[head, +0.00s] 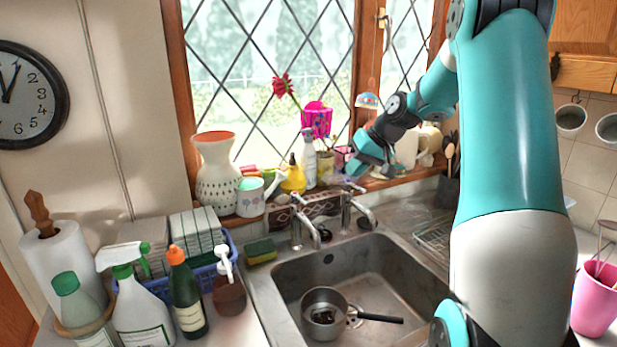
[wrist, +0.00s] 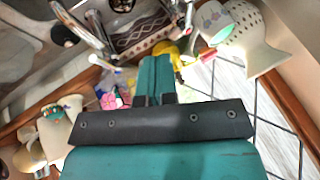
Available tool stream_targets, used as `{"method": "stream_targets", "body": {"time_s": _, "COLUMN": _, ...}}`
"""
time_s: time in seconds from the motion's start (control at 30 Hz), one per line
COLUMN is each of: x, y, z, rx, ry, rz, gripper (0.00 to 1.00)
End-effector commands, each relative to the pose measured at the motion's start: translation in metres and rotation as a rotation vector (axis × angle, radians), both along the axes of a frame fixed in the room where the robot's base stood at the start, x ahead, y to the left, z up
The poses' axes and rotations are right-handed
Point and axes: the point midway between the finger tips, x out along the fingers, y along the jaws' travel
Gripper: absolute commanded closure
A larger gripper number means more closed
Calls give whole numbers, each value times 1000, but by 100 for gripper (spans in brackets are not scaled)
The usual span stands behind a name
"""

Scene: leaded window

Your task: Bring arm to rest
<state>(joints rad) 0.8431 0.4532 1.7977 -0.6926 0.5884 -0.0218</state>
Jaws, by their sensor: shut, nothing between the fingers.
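My teal arm reaches in from the right in the head view. My gripper (head: 360,172) is in the air in front of the window sill, above the right part of the sink near the right tap. In the wrist view my gripper (wrist: 155,62) shows its teal fingers together, with nothing between them. The sill items lie beyond the fingers in that view. My arm hides part of the window and wall on the right.
The sink (head: 390,262) holds a small pot (head: 322,322). Two metal taps (head: 350,208) stand behind it. A white vase (head: 217,180) and yellow bottle (head: 293,176) line the sill. Bottles, a blue basket (head: 205,275) and paper towel roll (head: 62,258) crowd the left counter. A pink pot (head: 594,300) is right.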

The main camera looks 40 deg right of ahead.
Motion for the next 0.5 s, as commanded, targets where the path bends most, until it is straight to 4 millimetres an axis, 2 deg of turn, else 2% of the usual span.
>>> {"method": "stream_targets", "body": {"time_s": 0.27, "x": 1, "y": 5, "z": 2, "rx": -1, "ry": 2, "rz": 9, "gripper": 100}}
{"method": "stream_targets", "body": {"time_s": 0.37, "x": 4, "y": 28, "z": 5, "rx": -3, "ry": 9, "rz": 48, "gripper": 100}}
{"method": "stream_targets", "body": {"time_s": 0.47, "x": 5, "y": 75, "z": 11, "rx": -8, "ry": 26, "rz": 125, "gripper": 100}}
{"method": "stream_targets", "body": {"time_s": 0.5, "x": 4, "y": 99, "z": 14, "rx": -11, "ry": 34, "rz": 166, "gripper": 100}}
